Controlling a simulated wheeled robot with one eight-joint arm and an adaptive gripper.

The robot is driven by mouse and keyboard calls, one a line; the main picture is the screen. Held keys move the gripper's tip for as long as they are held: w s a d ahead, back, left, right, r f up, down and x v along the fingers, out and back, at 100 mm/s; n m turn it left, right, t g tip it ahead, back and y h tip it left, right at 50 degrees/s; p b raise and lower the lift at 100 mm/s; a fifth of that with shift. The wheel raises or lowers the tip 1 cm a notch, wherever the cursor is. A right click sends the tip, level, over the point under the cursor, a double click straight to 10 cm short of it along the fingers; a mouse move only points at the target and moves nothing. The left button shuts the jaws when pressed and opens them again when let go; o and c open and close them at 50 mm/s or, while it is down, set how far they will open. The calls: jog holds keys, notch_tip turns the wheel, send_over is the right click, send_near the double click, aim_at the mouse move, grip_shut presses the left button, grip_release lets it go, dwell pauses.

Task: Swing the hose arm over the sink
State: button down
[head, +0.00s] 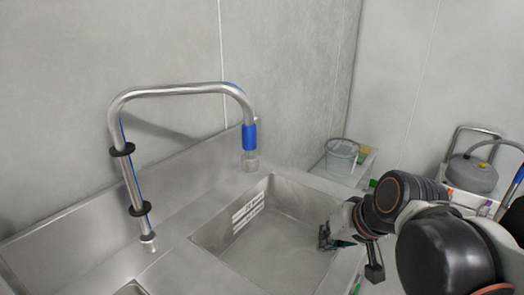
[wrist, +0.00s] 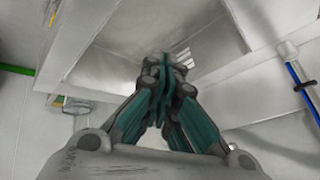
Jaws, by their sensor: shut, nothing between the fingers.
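The hose arm (head: 180,90) is a bent steel tube with black rings and a blue hose along it. Its post stands on the steel deck left of the sink. Its free end, with a blue sleeve (head: 250,137) and a clear tip, hangs down and shows against the deck by the basin's far corner. Part of the post shows at the right of the wrist view (wrist: 296,75). The sink (head: 275,245) is an empty steel basin with a striped white label inside. My gripper (head: 327,240) is shut and empty at the basin's right side, apart from the hose arm; its teal fingers meet in the wrist view (wrist: 163,68).
A grey bucket (head: 342,157) stands beyond the sink on a shelf with small coloured items. A grey rounded vessel (head: 472,174) with a tube stands at the far right. A wall rises close behind the hose arm. The space above the basin looks clear.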

jog(key=w+a+r+m+t+y+p, duration=0.1)
jog(key=w+r+y+p, duration=0.3)
jog(key=w, duration=0.6)
jog(key=w+a+r+m+t+y+p, duration=0.1)
jog(key=w+r+m+y+p, duration=0.2)
jog(key=w+y, duration=0.6)
jog(key=shift+w+a+r+p, duration=0.45)
jog(key=shift+w+p, duration=0.2)
jog(key=shift+w, duration=0.35)
jog(key=a+b, duration=0.3)
jog(key=a, duration=0.6)
jog(key=shift+w+a, duration=0.2)
jog(key=shift+w, duration=0.2)
